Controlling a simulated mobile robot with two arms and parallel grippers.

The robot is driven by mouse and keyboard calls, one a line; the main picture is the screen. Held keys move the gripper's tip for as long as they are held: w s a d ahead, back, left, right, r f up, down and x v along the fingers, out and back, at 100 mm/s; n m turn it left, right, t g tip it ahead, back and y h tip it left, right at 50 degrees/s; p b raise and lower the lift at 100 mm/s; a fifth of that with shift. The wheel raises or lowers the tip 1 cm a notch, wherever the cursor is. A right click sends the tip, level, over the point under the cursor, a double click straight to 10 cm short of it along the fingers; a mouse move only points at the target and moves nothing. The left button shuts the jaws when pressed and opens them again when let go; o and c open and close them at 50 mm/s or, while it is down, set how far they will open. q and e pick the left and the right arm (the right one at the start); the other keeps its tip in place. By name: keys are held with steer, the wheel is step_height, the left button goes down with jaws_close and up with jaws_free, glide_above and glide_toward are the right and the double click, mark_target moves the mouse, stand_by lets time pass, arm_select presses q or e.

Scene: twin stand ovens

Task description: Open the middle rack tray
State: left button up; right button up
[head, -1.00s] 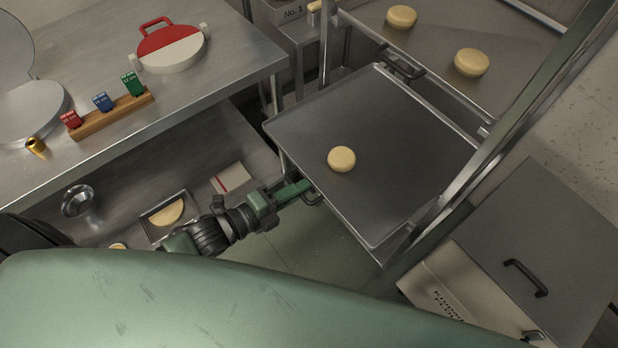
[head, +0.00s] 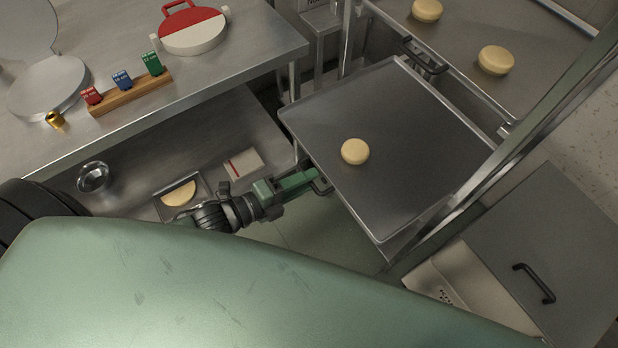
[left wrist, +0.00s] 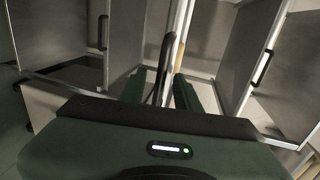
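The rack tray (head: 440,130) is a flat dark metal tray standing out past the rack's front posts. One round pale dough piece (head: 355,151) lies on it. A dark bar handle (head: 321,187) is on its front edge. My left gripper (head: 310,180) is at this handle. In the left wrist view, a dark curved handle (left wrist: 163,70) lies between the two green fingers of my left gripper (left wrist: 161,84), with visible room between them, so the gripper looks open around it. My right gripper is not in view.
Another rack tray (head: 455,40) with two dough pieces is behind, its handle (head: 425,55) near this tray's far corner. A rack post (head: 480,185) stands close on the right.

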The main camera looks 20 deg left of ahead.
arm_select(q)
steer(key=v, duration=0.6)
steer(key=shift+s+a, duration=0.15)
steer(key=shift+s, duration=0.15)
steer(key=s+a+f+n+g+y, duration=0.1)
steer(key=s+a+f+n+y, duration=0.2)
steer(key=f, duration=0.6)
steer(key=s+a+f+n+g+y, duration=0.1)
steer(key=a+f+n+g+y, duration=0.1)
steer(key=a+f+n, duration=0.55)
steer(key=s+a+f+n+g+y, duration=0.1)
steer(key=f+n+y, duration=0.15)
steer(key=f, duration=0.85)
steer(key=s+d+f+n+g, duration=0.2)
steer(key=s+f+n, duration=0.1)
steer(key=s+f, duration=0.2)
steer(key=s+d+f+n+g+y, duration=0.1)
steer(key=s+d+f+n+g, duration=0.1)
steer(key=s+f, duration=0.4)
steer(key=s+d+f+n+g, duration=0.2)
steer(key=s+f+n+g, duration=0.1)
steer(key=s, duration=0.8)
step_height(320, 180, down, 2)
steer(key=shift+d+f+n+g+y, duration=0.2)
steer(key=shift+d+n+g+y, duration=0.15)
steer(key=shift+n, duration=0.55)
